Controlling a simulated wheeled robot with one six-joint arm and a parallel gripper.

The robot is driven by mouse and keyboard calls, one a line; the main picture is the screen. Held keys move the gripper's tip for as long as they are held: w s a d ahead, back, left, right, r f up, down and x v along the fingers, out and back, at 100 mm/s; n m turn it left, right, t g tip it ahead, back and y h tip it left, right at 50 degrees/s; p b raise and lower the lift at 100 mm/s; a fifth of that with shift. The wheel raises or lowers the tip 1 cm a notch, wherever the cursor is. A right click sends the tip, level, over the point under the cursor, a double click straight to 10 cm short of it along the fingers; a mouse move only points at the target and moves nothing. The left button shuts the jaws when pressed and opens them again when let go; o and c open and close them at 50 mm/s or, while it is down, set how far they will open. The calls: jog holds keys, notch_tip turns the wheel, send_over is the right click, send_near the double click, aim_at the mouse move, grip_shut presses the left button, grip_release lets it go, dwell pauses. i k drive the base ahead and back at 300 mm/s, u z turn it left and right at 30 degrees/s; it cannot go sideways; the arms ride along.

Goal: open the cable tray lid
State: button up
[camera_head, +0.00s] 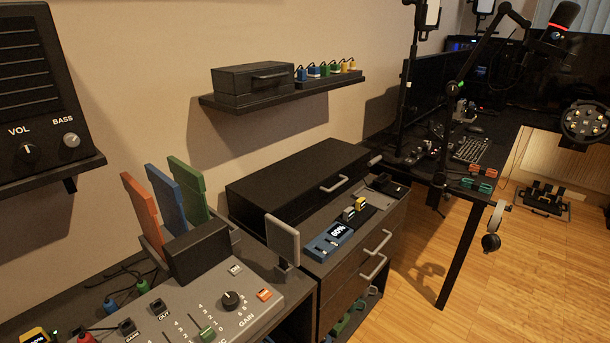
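A long, low black box (290,178) with a pale bar handle (334,184) at its front sits on the cabinet in the middle of the head view. Its top looks shut. A smaller dark box (246,83) with a dark handle stands on the wall shelf above it, also shut. I cannot tell for sure which of the two is the cable tray. The inside of each is hidden. My gripper is not in view.
A blue device reading 80% (330,240) and a grey upright panel (283,240) stand in front of the long box. Colored plugs (325,70) line the wall shelf (270,99). A mixer (200,312) is at the lower left.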

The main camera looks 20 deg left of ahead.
aim_at(286, 189)
jog(key=u, duration=0.55)
jog(key=i, duration=0.9)
jog(key=u, duration=0.6)
